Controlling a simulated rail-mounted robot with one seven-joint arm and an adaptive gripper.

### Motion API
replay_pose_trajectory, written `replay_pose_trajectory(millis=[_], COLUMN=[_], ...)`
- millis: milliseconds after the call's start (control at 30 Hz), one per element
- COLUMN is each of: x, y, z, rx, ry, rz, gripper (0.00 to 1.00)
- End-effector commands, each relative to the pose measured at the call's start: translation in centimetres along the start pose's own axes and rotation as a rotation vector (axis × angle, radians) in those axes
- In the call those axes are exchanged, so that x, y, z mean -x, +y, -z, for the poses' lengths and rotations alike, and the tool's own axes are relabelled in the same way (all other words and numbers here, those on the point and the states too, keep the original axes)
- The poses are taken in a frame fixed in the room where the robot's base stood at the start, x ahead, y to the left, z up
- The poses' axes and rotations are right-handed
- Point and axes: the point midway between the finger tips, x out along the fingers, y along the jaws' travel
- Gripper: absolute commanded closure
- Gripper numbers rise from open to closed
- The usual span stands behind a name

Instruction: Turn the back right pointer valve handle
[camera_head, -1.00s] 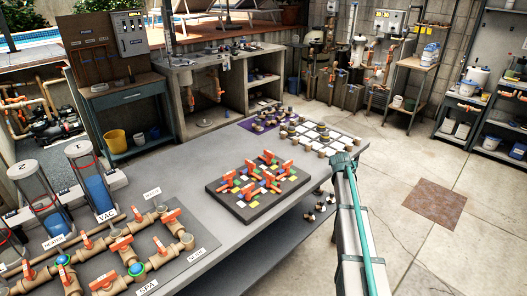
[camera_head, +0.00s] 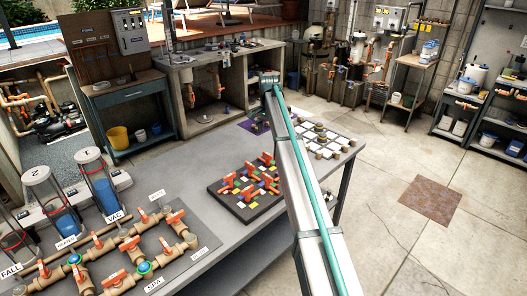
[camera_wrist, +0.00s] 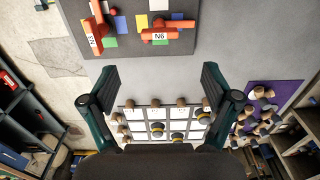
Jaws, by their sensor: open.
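A dark board (camera_head: 222,199) with several orange pointer handles (camera_head: 267,159) and coloured squares lies on the grey table. The board's edge (camera_wrist: 130,49) is ahead of the fingertips. An orange handle labelled N6 (camera_wrist: 155,36) lies crosswise on it, and another orange handle (camera_wrist: 98,28) points lengthwise to its left. I cannot tell which handle is the back right one.
A white-squared game board (camera_wrist: 150,113) with pieces lies between and below the fingers. A purple mat (camera_wrist: 285,95) with pieces is at right. Pipes with orange valve handles (camera_head: 130,243) fill the table's near left.

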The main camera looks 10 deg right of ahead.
Motion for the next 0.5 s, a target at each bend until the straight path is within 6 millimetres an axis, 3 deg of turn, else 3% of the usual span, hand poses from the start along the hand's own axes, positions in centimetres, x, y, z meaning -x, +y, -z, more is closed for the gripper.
replay_pose_trajectory(millis=[167,500], x=[-1.2,-6.8], y=[0.1,0.1], z=[-0.2,-0.2], rx=[-0.002,0.000], ry=[-0.005,-0.004], rz=[-0.004,-0.004], gripper=[0.12,0.12])
